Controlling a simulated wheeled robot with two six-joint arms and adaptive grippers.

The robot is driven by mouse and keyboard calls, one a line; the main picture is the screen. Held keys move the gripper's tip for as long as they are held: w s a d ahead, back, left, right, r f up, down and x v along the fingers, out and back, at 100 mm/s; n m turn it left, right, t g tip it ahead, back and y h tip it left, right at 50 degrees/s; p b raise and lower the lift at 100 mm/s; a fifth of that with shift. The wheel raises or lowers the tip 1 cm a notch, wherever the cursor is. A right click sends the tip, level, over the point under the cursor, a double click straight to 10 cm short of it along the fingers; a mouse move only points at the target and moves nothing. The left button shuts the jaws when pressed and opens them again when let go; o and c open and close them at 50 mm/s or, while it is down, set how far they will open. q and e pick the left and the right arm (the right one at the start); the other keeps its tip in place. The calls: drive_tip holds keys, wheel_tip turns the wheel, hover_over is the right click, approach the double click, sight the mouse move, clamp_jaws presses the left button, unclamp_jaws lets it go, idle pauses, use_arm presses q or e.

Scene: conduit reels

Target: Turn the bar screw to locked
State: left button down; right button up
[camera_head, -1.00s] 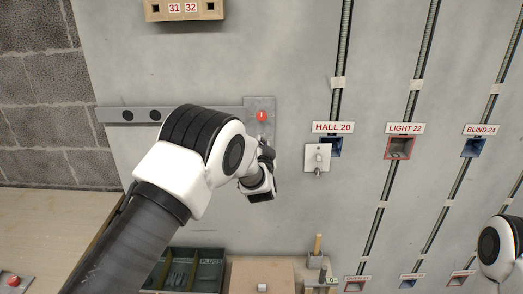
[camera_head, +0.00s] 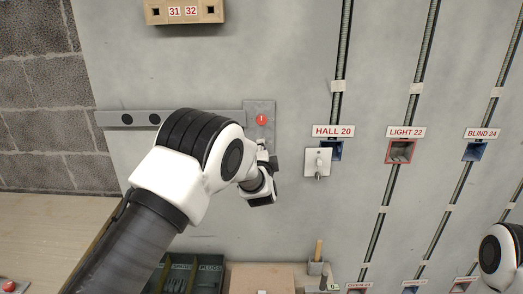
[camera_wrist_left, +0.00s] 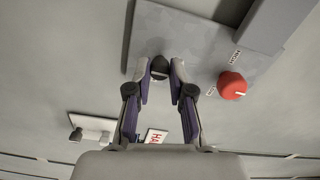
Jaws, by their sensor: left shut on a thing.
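A grey metal bar (camera_head: 200,117) runs along the wall and ends in a square plate (camera_head: 259,108). Lower on the plate, a dark round knob (camera_wrist_left: 159,67), seemingly the bar screw, sits between the fingertips of my left gripper (camera_wrist_left: 161,78). The gripper is shut on it. In the head view my left gripper (camera_head: 265,160) hides this knob. My right gripper is out of view.
A switch box (camera_head: 312,163) under the HALL 20 label (camera_head: 333,131) is on the wall just right of my left gripper.

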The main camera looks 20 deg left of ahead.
use_arm(q)
drive_tip(key=shift+f, duration=0.2)
drive_tip(key=c, duration=1)
unclamp_jaws()
drive_tip(key=shift+r, duration=0.1)
drive_tip(key=shift+c, duration=0.2)
drive_tip(key=v, duration=1.2)
